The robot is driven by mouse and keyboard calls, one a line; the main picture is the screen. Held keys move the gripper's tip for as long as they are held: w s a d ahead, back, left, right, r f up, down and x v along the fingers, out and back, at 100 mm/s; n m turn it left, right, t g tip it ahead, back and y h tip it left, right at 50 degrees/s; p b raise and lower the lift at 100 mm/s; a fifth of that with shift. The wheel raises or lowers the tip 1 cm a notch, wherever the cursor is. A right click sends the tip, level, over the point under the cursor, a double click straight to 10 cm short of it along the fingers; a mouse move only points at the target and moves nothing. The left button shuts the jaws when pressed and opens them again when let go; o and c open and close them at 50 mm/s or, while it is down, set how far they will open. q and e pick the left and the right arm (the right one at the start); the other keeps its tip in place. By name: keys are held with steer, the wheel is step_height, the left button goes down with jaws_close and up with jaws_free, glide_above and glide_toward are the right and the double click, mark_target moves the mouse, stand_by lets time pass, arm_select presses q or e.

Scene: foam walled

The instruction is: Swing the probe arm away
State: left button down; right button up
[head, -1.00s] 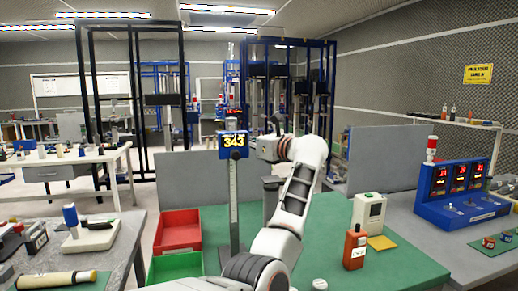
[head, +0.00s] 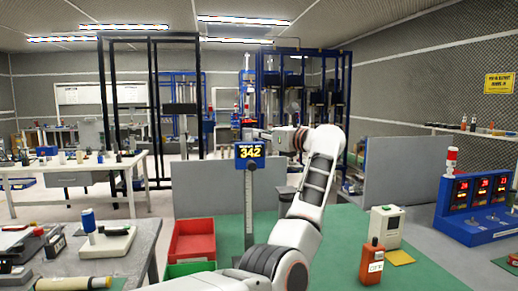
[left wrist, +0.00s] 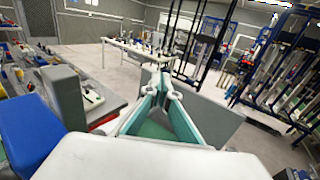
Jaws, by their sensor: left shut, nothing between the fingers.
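A blue display box (head: 250,151) reading 342 sits on top of an upright grey post (head: 249,215) on the green bench mat. A small dark knob shows on the post just below the display. I cannot clearly make out a separate probe arm. My left arm reaches up from the bottom of the head view, and its gripper (head: 262,133) points left at the display's upper right edge; whether it touches is unclear. In the left wrist view the left gripper's teal fingers (left wrist: 163,72) meet at the tips, shut and empty. A blue block (left wrist: 28,130) is close at the left there.
Red bin (head: 193,240) and green bin (head: 188,269) stand left of the post. Grey partitions (head: 207,190) stand behind the bench. An orange handheld device (head: 372,264) and a cream box (head: 387,226) are at right. A blue control box (head: 474,207) stands farther right.

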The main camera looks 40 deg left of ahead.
arm_select(q)
steer(key=shift+r, duration=2.3)
